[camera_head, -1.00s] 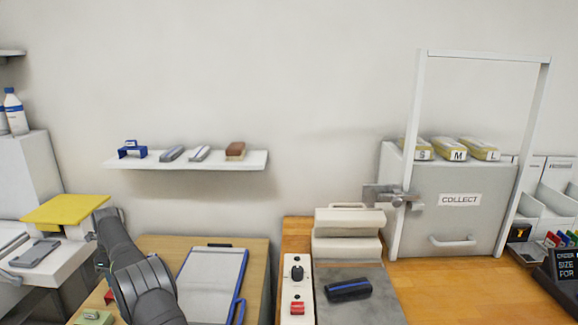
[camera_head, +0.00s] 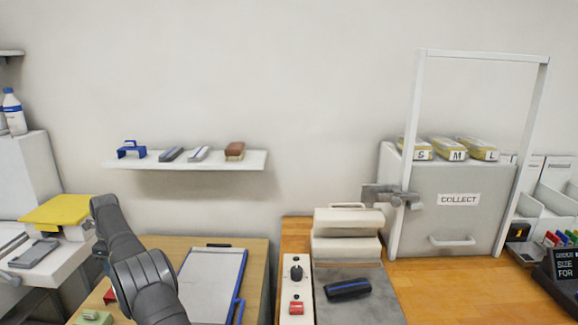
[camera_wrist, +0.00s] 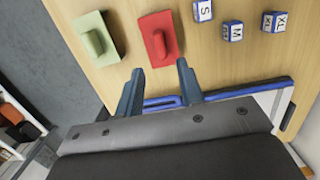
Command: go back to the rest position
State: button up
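My gripper (camera_wrist: 158,92) shows in the wrist view with its two fingers apart and nothing between them. It is above the wooden table (camera_wrist: 80,12), with a red block with a raised handle (camera_wrist: 159,38) just ahead of the fingertips, apart from them as far as I can tell. In the head view my arm rises from the bottom left over this table, and the gripper itself is hidden behind the arm.
A green block (camera_wrist: 99,38) and several size cubes (camera_wrist: 232,30) lie near the red one. A blue-edged clipboard (camera_head: 212,285) lies on the table. A yellow-topped stand (camera_head: 58,210) is close to my arm at left.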

jog(key=f, duration=0.5)
jog(key=a+f, duration=0.1)
jog(key=f, duration=0.2)
notch_tip(320, 180, up, 4)
jog(key=w+d+r, duration=0.3)
jog(key=d+r, duration=0.1)
jog(key=d, duration=0.8)
jog(key=w+d+r, duration=0.2)
jog(key=d+r, duration=0.2)
jog(key=d, duration=0.7)
jog(key=w+d+r, duration=0.3)
jog(key=d+r, duration=0.1)
jog(key=d, duration=0.8)
jog(key=s+d+r, duration=0.1)
jog(key=s+d, duration=0.2)
jog(key=d, duration=0.8)
jog(key=s+d+r, duration=0.2)
jog(key=s+d, duration=0.2)
jog(key=d, duration=0.8)
jog(key=s+d+r, duration=0.1)
jog(key=s+d, duration=0.2)
jog(key=d, duration=0.8)
jog(key=shift+s+d+r, duration=0.35)
jog(key=shift+r, duration=0.05)
